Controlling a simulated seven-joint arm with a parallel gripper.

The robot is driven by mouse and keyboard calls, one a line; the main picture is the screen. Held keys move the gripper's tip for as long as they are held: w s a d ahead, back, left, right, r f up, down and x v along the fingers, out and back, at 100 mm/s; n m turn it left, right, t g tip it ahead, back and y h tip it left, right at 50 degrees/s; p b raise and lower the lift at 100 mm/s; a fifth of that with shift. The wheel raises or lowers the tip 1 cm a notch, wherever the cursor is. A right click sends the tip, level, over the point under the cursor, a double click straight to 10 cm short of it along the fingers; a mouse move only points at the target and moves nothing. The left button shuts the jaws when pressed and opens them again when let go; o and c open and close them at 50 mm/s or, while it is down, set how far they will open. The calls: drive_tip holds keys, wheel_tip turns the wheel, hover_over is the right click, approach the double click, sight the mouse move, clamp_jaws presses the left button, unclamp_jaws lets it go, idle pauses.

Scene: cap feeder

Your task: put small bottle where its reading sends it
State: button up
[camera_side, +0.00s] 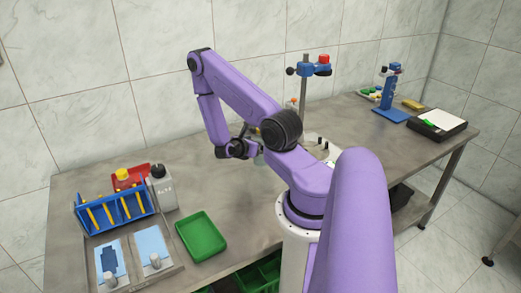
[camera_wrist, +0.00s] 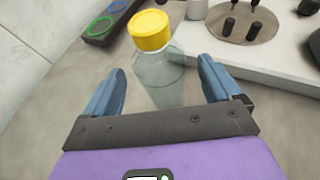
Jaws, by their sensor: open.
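The small bottle (camera_wrist: 155,72), clear with a yellow cap, stands upright in the wrist view. Its lower part reaches between the fingers of my gripper (camera_wrist: 162,72). The gripper is open, with one blue-grey finger on each side of the bottle and visible gaps to both. In the side view my gripper (camera_side: 240,149) hangs low over the middle of the bench, and its fingers are too small to make out. I cannot see a reading on the bottle.
A dark pad with blue and green rings (camera_wrist: 108,22) lies behind the bottle. A white platform with a round pegged plate (camera_wrist: 243,24) is at right. In the side view, a blue rack (camera_side: 116,212), green tray (camera_side: 201,236) and white bottle (camera_side: 161,190) stand left; a clamp stand (camera_side: 305,85) stands behind.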

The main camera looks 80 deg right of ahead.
drive_tip(key=x, duration=0.4)
drive_tip(key=shift+s+d+f, duration=0.1)
drive_tip(key=shift+d+f, duration=0.2)
drive_tip(key=c, duration=1.4)
drive_tip(key=shift+r, duration=0.1)
drive_tip(key=shift+r, duration=5)
